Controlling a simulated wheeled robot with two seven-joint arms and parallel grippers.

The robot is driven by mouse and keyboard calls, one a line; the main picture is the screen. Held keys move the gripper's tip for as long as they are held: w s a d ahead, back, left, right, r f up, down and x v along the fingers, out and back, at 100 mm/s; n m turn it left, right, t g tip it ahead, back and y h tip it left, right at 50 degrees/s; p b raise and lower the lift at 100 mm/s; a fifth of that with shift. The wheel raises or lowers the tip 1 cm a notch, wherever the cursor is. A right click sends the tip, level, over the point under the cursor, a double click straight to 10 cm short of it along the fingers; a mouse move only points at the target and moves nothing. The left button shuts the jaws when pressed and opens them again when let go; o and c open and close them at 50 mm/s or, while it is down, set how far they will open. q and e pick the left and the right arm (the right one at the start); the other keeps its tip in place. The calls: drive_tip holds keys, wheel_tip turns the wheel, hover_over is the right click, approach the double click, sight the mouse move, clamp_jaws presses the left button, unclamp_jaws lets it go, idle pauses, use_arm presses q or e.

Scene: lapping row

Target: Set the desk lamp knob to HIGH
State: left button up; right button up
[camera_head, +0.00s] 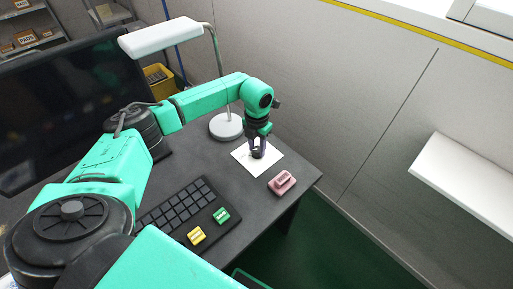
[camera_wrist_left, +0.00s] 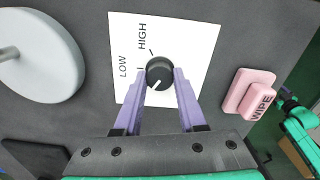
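The desk lamp (camera_head: 228,125) stands on the dark desk, and its round grey base shows in the left wrist view (camera_wrist_left: 45,60). Beside it lies a white label plate (camera_wrist_left: 195,35) marked HIGH and LOW, with a black knob (camera_wrist_left: 159,70) on it. The knob's white pointer line points down and slightly left in the wrist view, away from both words. My left gripper (camera_head: 257,152) is over the plate; in the wrist view its two purple fingers (camera_wrist_left: 160,78) flank the knob and appear to touch both sides. My right gripper is not clearly seen.
A pink WIPE block (camera_head: 282,183) lies right of the plate near the desk edge. A keyboard (camera_head: 180,208), a yellow block (camera_head: 196,236) and a green block (camera_head: 221,215) are nearer. A large monitor (camera_head: 60,105) stands at left, and a grey wall panel (camera_head: 330,90) rises behind.

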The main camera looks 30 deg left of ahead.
use_arm(q)
clamp_jaws()
drive_tip(key=shift+m, duration=0.3)
drive_tip(key=m+b, duration=0.2)
drive_tip(key=m, duration=0.2)
drive_tip(key=shift+f, duration=0.1)
drive_tip(key=m+b, duration=0.2)
drive_tip(key=m, duration=0.4)
drive_tip(key=shift+m, duration=0.4)
drive_tip(key=m+b, duration=0.1)
drive_tip(key=m, duration=0.5)
drive_tip(key=shift+b, duration=0.35)
drive_tip(key=m+b, duration=0.1)
drive_tip(key=m, duration=0.5)
drive_tip(key=shift+w, duration=0.1)
drive_tip(key=shift+m, duration=0.4)
